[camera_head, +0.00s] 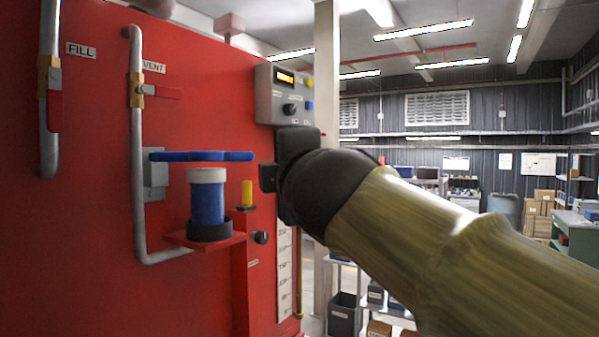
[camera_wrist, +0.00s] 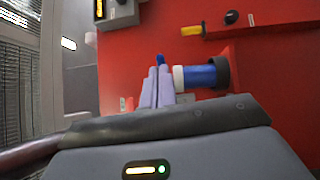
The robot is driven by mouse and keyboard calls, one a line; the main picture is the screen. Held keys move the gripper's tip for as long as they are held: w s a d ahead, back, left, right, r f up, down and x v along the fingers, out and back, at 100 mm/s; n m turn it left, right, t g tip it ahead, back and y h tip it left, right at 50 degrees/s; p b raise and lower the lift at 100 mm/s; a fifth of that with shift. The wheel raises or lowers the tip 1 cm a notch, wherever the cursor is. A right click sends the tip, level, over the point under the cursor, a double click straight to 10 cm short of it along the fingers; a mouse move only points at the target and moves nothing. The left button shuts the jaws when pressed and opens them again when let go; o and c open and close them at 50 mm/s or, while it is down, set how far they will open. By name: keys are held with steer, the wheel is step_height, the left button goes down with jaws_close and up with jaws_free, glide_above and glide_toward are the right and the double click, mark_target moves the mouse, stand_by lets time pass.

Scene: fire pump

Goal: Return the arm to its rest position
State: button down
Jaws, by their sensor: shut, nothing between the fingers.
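My arm reaches in from the lower right in the head view, and its dark wrist end is raised in front of the red panel (camera_head: 90,225). My gripper (camera_wrist: 158,72) shows in the wrist view as two pale grey fingers close together with nothing held. Its fingertips are not clear in the head view.
A grey control box (camera_head: 284,94) with a lit display is just above my wrist. A yellow-topped part (camera_head: 247,194) sits beside the cylinder. The vent pipe (camera_head: 137,140) stands out from the panel at left. Shelves with bins (camera_head: 345,313) stand behind my arm.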

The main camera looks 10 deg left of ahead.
steer(key=w+d+f+m+g+h, duration=0.2)
steer(key=d+f+m, duration=0.25)
steer(key=f, duration=0.65)
steer(key=w+d+f+m+g+h, duration=0.1)
steer(key=d+f+m+g+h, duration=0.3)
steer(key=f, duration=0.8)
steer(key=w+d+f+m+g, duration=0.1)
steer(key=w+d+f+m, duration=0.3)
steer(key=f, duration=0.7)
steer(key=s+d+f+m+g, duration=0.3)
steer(key=s+d+f+m, duration=0.2)
steer(key=s+f, duration=0.3)
steer(key=s+d+f+m+g+h, duration=0.1)
steer(key=s+d+f+m+g, duration=0.3)
steer(key=s+f, duration=0.5)
step_height(320, 180, down, 6)
steer(key=d+m, duration=0.2)
steer(key=d, duration=0.1)
steer(key=shift+s+r+g, duration=0.25)
steer(key=shift+g, duration=0.05)
steer(key=shift+w, duration=0.1)
